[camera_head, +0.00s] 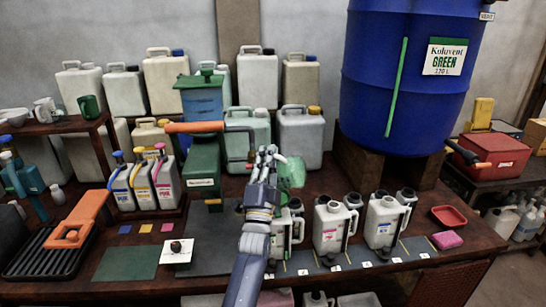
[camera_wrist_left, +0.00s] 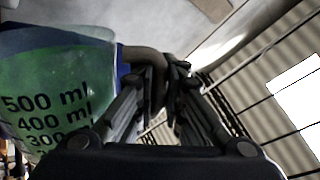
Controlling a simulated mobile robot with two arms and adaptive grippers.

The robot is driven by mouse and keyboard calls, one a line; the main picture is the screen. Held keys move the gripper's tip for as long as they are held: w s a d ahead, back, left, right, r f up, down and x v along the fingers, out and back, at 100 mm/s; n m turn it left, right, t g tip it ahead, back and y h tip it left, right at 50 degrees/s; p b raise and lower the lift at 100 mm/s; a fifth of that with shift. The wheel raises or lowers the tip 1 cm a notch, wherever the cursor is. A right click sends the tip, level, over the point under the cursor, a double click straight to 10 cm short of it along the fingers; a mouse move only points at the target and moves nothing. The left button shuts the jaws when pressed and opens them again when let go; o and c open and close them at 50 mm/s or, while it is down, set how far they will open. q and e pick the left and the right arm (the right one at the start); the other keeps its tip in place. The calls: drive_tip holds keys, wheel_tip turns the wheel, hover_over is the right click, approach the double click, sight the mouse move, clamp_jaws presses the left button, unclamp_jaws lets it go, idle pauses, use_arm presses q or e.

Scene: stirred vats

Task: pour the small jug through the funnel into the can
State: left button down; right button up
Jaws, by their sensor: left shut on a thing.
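My left gripper (camera_head: 266,156) is shut on the handle of the small jug, a clear jug with green contents (camera_head: 292,172). In the left wrist view the jug (camera_wrist_left: 55,90) shows black ml marks, and its handle runs between the fingers (camera_wrist_left: 165,75). The jug is held above the row of pale cans, near the nearest one (camera_head: 290,232), which my arm partly hides. Two more cans, one with a pink label (camera_head: 330,228) and one with a blue label (camera_head: 385,222), stand to its right. I cannot make out the funnel clearly. My right gripper is not in view.
A big blue drum (camera_head: 405,90) stands at the back right. A green machine with an orange handle (camera_head: 195,127) stands left of the gripper. A red tray (camera_head: 449,216) and pink sponge (camera_head: 447,240) lie at the right. A black rack (camera_head: 45,255) is at the left.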

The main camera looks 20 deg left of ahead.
use_arm(q)
drive_tip(key=shift+a+r+n+y, duration=0.1)
drive_tip(key=shift+a+n+y, duration=0.3)
drive_tip(key=shift+n, duration=0.2)
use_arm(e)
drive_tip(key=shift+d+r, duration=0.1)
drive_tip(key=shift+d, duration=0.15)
use_arm(q)
drive_tip(key=shift+g, duration=0.3)
drive_tip(key=shift+a, duration=0.1)
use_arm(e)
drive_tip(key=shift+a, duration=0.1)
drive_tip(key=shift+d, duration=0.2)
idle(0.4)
